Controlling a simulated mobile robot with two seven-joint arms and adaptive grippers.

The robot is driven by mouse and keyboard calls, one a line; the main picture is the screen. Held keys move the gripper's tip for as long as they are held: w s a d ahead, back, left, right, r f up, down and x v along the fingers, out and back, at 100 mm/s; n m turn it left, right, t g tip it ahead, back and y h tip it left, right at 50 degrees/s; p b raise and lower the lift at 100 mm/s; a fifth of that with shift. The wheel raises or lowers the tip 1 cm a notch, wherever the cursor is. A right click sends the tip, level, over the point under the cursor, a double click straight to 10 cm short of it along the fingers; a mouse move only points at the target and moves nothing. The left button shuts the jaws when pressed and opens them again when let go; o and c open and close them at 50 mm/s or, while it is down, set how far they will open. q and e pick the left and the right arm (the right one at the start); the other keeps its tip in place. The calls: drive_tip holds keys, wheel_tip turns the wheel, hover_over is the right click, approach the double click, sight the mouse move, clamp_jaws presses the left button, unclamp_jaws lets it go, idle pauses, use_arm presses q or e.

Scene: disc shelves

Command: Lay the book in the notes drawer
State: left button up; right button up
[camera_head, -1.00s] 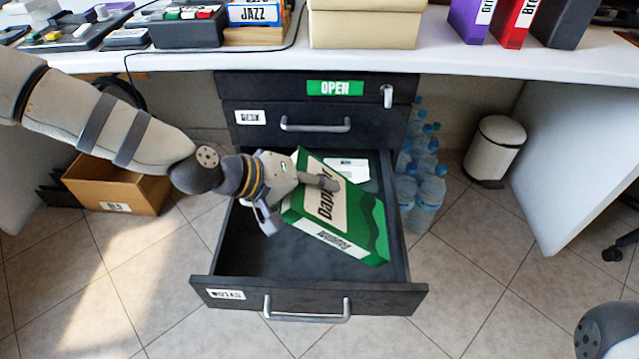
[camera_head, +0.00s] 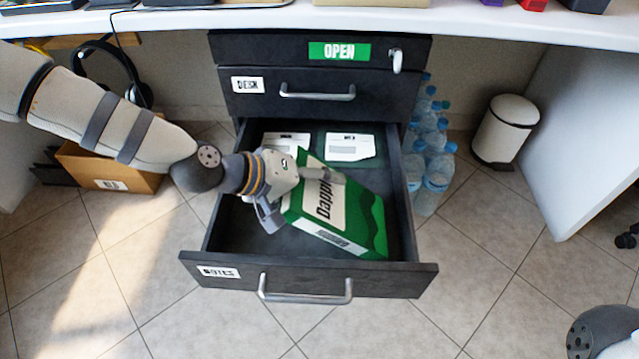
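The green and cream book (camera_head: 345,222) is tilted, over or inside the open notes drawer (camera_head: 300,279). I cannot tell whether it touches the drawer floor. My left gripper (camera_head: 298,196) is shut on the book's upper left part, with one finger across its cover and the other at its left side. The notes drawer is pulled out, its label at the front left. Two white papers lie at its back. Of my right arm only a rounded grey part (camera_head: 600,332) shows at the lower right; its gripper is out of view.
The closed desk drawer (camera_head: 318,92) is above the notes drawer. Water bottles (camera_head: 428,160) stand right of the cabinet, with a white bin (camera_head: 506,130) beyond. A cardboard box (camera_head: 110,168) is on the floor at left. The white desktop (camera_head: 480,24) runs above.

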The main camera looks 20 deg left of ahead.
use_arm(q)
drive_tip(key=shift+s, duration=0.1)
drive_tip(key=v, duration=0.7)
drive_tip(key=shift+s+a+r, duration=0.1)
drive_tip(key=shift+a+r, duration=0.05)
drive_tip(key=shift+r, duration=0.05)
idle(0.7)
